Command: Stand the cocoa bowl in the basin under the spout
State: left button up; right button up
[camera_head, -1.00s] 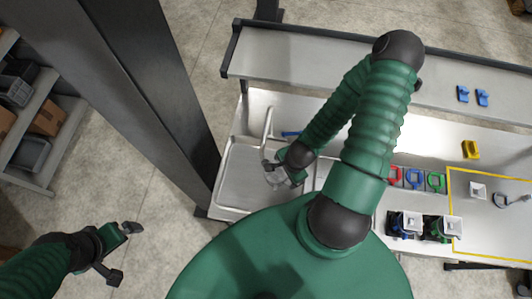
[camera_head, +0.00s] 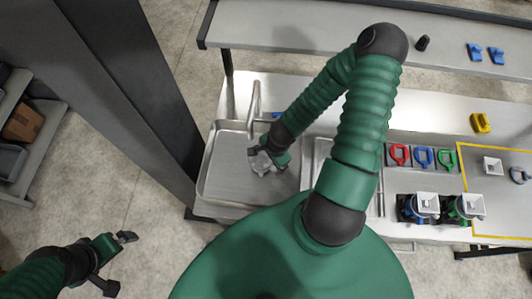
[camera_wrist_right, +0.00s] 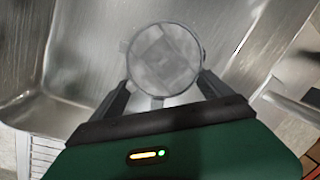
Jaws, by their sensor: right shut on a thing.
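The cocoa bowl (camera_head: 261,164) looks like a clear, round, greyish bowl. My right gripper (camera_head: 264,160) is shut on it, over the metal basin (camera_head: 218,178). The spout (camera_head: 254,101) stands at the basin's back edge, behind the bowl. In the right wrist view the bowl (camera_wrist_right: 165,60) sits between the two fingers (camera_wrist_right: 163,98), its round rim facing the camera, with the basin (camera_wrist_right: 75,55) beyond it. I cannot tell whether the bowl touches the basin floor. My left gripper (camera_head: 119,263) is open and empty, over the floor at lower left.
A dark pillar (camera_head: 135,90) stands left of the basin. Red, blue and green handles (camera_head: 423,158) and two dispensers with white square tops (camera_head: 427,204) are to the right. A raised shelf (camera_head: 290,30) runs behind. A yellow piece (camera_head: 480,123) lies on the counter.

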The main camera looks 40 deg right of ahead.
aim_at(262, 157)
jog(key=shift+w+a+r+p, duration=0.1)
jog(key=shift+w+r+p, duration=0.15)
jog(key=shift+w, duration=0.25)
jog(key=shift+w+a+r+p, duration=0.1)
jog(key=shift+w+r+p, duration=0.1)
jog(key=shift+w, duration=0.3)
jog(key=shift+w+a+f, duration=0.15)
jog(key=shift+a+f, duration=0.55)
jog(key=shift+w+a, duration=0.15)
jog(key=shift+f, duration=0.15)
jog(key=o, duration=1.2)
jog(key=shift+d, duration=0.3)
jog(key=shift+o, duration=0.7)
jog(key=shift+d+f, duration=0.2)
jog(key=shift+d, duration=0.4)
jog(key=r, duration=0.2)
jog(key=s+a+r, duration=0.1)
jog(key=r, duration=0.4)
jog(key=shift+s+a+r, duration=0.15)
jog(key=shift+s+r+p, duration=0.15)
jog(key=shift+r+p, duration=0.15)
pick_arm(q)
jog(key=shift+s+a+r, duration=0.1)
jog(key=shift+a+r, duration=0.6)
jog(key=shift+r, duration=0.25)
pick_arm(e)
jog(key=shift+d+f, duration=0.1)
jog(key=shift+d, duration=0.3)
